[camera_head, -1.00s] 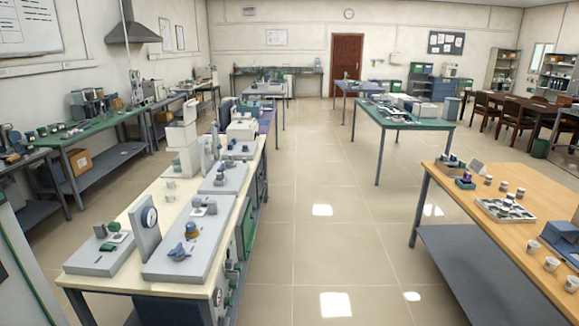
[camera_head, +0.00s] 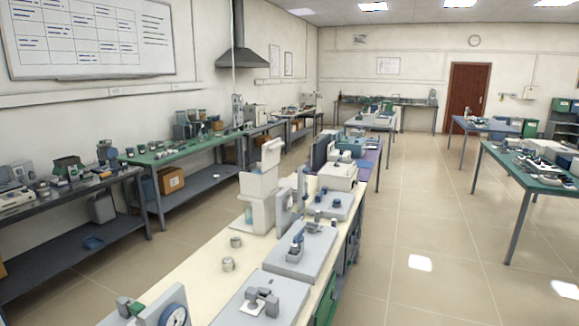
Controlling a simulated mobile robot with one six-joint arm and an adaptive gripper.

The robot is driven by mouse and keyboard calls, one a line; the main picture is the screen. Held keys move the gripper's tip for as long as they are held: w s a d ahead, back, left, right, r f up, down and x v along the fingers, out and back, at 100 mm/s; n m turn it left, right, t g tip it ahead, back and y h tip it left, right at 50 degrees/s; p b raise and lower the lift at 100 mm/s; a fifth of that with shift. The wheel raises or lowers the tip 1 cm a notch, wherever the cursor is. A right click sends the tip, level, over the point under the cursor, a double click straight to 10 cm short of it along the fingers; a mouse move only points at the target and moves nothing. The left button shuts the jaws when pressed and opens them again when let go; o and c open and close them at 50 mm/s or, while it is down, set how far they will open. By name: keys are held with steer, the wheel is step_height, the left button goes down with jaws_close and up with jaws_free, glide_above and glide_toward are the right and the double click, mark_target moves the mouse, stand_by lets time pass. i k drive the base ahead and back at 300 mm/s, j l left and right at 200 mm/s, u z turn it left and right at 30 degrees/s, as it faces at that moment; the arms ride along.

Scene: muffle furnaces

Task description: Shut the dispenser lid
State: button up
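I cannot pick out the dispenser or its lid for certain at this distance. A tall white stepped device (camera_head: 259,190) stands on the cream-topped bench (camera_head: 190,268), left of the middle of the view. A grey flat-based device with a small dark fitting (camera_head: 300,250) is closer on the same bench, to the right. My gripper is not in view.
Two small grey cups (camera_head: 228,264) stand on the cream bench. A round dial gauge (camera_head: 174,315) is cut by the bottom edge. Green (camera_head: 180,147) and dark (camera_head: 65,186) benches line the left wall.

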mark_target(274, 155)
steer(key=i, duration=0.8)
steer(key=i+l+z, duration=0.1)
steer(key=i+l, duration=0.2)
steer(key=i, duration=0.25)
steer(key=i+l+z, duration=0.1)
steer(key=i+l, duration=0.15)
steer(key=i, duration=0.3)
steer(key=i+l+z, duration=0.1)
steer(key=i, duration=0.45)
steer(key=i+l+z, duration=0.1)
steer(key=i+l, duration=0.15)
steer(key=i, duration=0.35)
